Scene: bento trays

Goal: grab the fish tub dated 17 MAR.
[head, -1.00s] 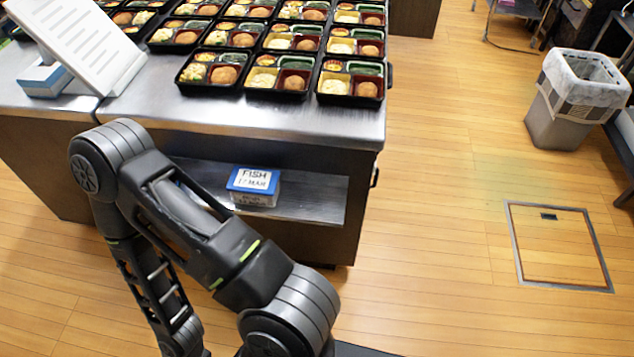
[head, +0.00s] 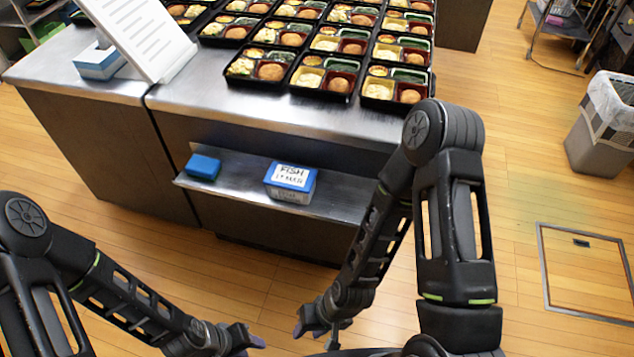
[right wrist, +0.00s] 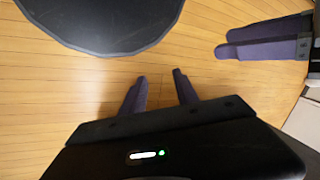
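A clear tub with a blue lid (head: 290,177) stands on the lower shelf under the counter in the head view. Its white label reads FISH; the date line beneath is too blurred to read surely. My right gripper (head: 318,326) is low in front of the counter, below and apart from the tub. In the right wrist view its two fingers (right wrist: 161,90) are apart with nothing between them. My left gripper (head: 250,340) is low to its left, also apart from the tub. Its fingers (right wrist: 262,40) show side-on in the right wrist view, seemingly parted and empty.
A blue item (head: 203,167) lies left on the same shelf (head: 237,186). The steel counter (head: 270,115) above carries several bento trays (head: 327,78), a tilted white panel (head: 140,35) and a blue-and-white box (head: 100,62). A bin (head: 604,125) stands right. Floor before the shelf is clear.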

